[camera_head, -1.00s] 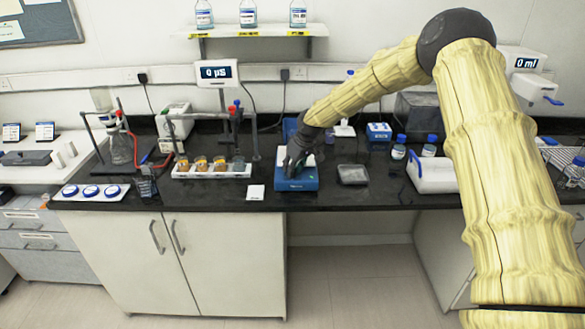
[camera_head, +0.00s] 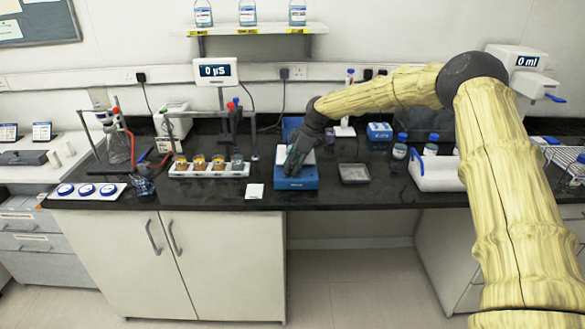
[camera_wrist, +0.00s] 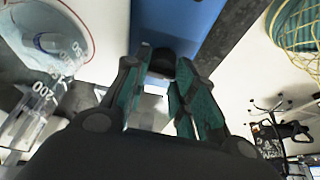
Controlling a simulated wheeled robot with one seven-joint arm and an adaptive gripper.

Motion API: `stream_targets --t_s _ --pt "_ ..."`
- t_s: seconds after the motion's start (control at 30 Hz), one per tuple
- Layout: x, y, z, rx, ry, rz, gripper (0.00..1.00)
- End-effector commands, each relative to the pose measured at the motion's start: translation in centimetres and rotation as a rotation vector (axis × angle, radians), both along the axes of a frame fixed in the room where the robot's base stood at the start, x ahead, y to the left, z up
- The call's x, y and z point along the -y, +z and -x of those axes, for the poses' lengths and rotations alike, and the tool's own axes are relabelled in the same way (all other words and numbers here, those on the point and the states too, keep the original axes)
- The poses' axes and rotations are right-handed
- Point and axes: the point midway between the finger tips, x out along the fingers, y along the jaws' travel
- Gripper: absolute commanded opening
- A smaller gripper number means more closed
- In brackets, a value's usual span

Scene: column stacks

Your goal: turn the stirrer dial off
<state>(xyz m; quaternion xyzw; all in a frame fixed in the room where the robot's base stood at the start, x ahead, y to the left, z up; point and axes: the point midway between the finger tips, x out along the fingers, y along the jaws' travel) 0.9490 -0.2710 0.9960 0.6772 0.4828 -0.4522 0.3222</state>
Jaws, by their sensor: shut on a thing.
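The stirrer (camera_head: 301,178) is a blue box with a white top, on the black bench at the middle of the head view. Its blue face also fills the top middle of the wrist view (camera_wrist: 195,18). My gripper (camera_head: 290,171) is at the stirrer's front left, pointing down. In the wrist view my gripper's green-padded fingers (camera_wrist: 162,75) are closed on the black dial (camera_wrist: 186,70) that sticks out from the blue face. The dial is hidden behind my gripper in the head view, and its setting cannot be read.
A shallow grey dish (camera_head: 354,173) lies right of the stirrer. A small white card (camera_head: 255,191) lies left of it. A white rack with several jars (camera_head: 210,171) stands further left, and a white tray (camera_head: 436,174) stands to the right.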

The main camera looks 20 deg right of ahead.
Motion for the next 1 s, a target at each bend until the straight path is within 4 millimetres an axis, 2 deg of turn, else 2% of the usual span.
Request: stream_targets --t_s 0.67,0.7,0.73,1.0 --pt "0.25 -0.04 -0.04 0.001 0.066 0.002 0.03" --pt "0.25 -0.03 -0.04 0.001 0.066 0.002 0.28" --pt "0.25 -0.04 -0.04 0.001 0.066 0.002 0.34" --pt "0.12 -0.01 -0.03 0.0 0.067 0.001 0.36"
